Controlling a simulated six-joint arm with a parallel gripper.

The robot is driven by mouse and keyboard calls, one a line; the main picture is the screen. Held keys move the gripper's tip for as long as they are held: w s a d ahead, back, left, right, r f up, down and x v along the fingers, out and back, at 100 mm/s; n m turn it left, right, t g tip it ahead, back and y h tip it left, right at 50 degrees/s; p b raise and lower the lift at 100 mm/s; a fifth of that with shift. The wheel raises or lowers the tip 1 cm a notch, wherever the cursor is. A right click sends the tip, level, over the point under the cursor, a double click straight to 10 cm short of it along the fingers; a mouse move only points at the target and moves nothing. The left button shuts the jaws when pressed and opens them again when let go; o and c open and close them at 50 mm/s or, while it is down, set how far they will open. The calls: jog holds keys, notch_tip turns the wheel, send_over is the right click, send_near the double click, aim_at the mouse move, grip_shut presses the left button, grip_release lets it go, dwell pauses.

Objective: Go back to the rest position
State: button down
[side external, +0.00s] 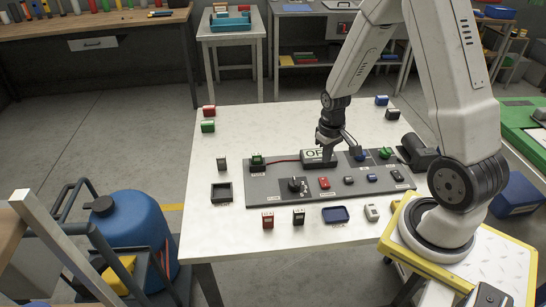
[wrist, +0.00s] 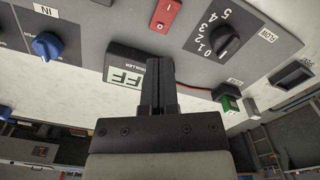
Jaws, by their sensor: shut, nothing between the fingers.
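My gripper (side external: 331,149) is over the grey panel (side external: 262,187) on the white table, close to a small display box (side external: 309,155). The side view shows "OF" on the box, and my gripper hides the rest. In the wrist view my fingers (wrist: 160,65) are together with nothing between them, and they overlap the display box (wrist: 122,72), where "FF" shows. I cannot tell whether the fingers touch the box. A black dial (wrist: 226,42) numbered 0 to 5 and a red rocker switch (wrist: 166,15) are on the panel.
A blue knob (wrist: 47,45) and a green connector (wrist: 230,103) are nearby. Small red, black and white blocks, a black tray (side external: 221,193) and a blue tray (side external: 335,214) lie around the panel. The left and back of the white table (side external: 260,122) are mostly clear.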

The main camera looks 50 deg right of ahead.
jog(key=s+a+r+n+t, duration=0.1)
jog(key=a+r, duration=0.4)
jog(key=a, duration=0.3)
jog(key=s+a+r+n+t, duration=0.1)
jog(key=a+r+n, duration=0.1)
jog(key=a+r, duration=0.3)
jog(key=a, duration=0.2)
jog(key=shift+s+a+t, duration=0.3)
jog(key=shift+s+a, duration=0.1)
